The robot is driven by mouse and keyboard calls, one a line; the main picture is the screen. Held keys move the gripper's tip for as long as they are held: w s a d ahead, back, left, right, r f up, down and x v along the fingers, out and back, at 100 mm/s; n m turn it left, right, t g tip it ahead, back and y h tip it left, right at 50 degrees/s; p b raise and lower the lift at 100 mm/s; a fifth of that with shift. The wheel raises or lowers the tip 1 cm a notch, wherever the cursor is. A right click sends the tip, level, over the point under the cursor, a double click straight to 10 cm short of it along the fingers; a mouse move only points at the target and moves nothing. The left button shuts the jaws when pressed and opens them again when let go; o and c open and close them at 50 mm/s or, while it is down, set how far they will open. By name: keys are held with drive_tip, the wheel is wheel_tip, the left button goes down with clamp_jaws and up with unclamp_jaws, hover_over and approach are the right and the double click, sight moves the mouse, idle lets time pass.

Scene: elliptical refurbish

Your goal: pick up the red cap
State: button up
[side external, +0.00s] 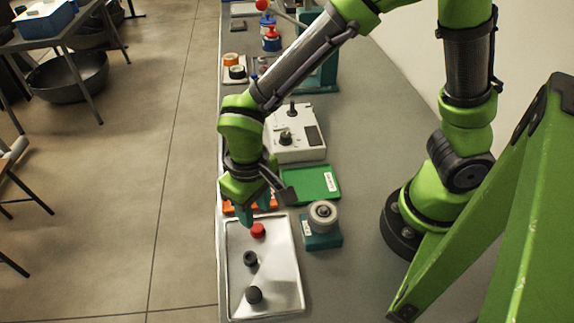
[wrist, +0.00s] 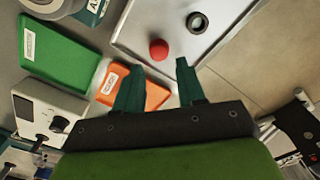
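The red cap (side external: 258,230) sits on the silver tray (side external: 288,285), near its far edge. In the wrist view the red cap (wrist: 158,49) lies beyond the fingertips and a little left of the middle of the gap between them. My gripper (side external: 260,212) is above the far edge of the tray, close to the cap. In the wrist view its two teal fingers (wrist: 159,65) are apart with nothing between them. The fingers are partly hidden by my wrist in the side view.
Two black caps, one in the middle (side external: 250,258) and one nearer (side external: 254,295), lie on the tray. An orange tray (wrist: 150,95) and a green tray (side external: 312,184) lie beyond it. A teal block with a grey roller (side external: 322,214) stands right of the silver tray. A white box (side external: 297,145) stands farther back.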

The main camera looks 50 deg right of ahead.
sight(257, 227)
drive_tip(key=shift+d+f, duration=0.1)
drive_tip(key=shift+f, duration=2.7)
drive_tip(key=shift+c, duration=0.3)
drive_tip(key=c, duration=0.6)
